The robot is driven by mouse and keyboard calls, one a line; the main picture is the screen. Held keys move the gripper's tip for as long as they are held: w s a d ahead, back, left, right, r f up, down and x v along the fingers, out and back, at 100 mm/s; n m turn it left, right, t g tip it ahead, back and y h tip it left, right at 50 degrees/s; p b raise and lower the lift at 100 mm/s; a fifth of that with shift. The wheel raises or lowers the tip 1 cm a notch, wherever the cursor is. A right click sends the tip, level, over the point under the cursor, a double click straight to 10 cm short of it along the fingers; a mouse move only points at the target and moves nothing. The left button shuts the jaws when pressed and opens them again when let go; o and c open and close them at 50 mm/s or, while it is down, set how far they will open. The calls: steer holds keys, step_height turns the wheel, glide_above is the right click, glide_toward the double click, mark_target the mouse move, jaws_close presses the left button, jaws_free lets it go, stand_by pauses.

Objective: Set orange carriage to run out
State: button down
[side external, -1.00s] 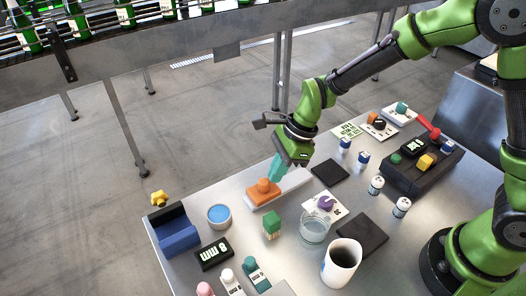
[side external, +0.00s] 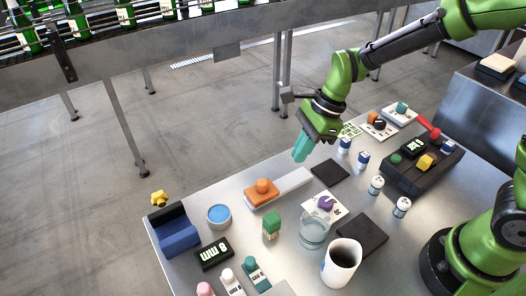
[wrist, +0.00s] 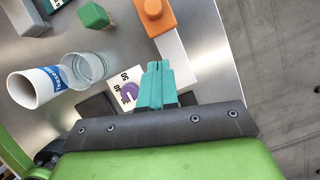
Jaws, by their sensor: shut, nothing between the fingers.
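The orange carriage (side external: 262,193), a block with a round knob on top, sits at the left end of a white rail (side external: 294,181) on the steel table. In the wrist view the carriage (wrist: 155,14) is at the top, and the white rail (wrist: 176,58) runs down from it. My gripper (side external: 299,158) has teal fingers, shut and empty, raised above the right end of the rail and apart from the carriage. The fingertips also show in the wrist view (wrist: 154,66).
A purple knob (side external: 325,203) on a white card, a glass beaker (side external: 314,230) and a white mug (side external: 341,262) stand in front of the rail. A green block (side external: 271,226) and a blue-topped tin (side external: 218,215) are nearer left. Dark pads (side external: 330,173) lie to the right.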

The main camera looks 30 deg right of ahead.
steer(key=shift+v, duration=2.35)
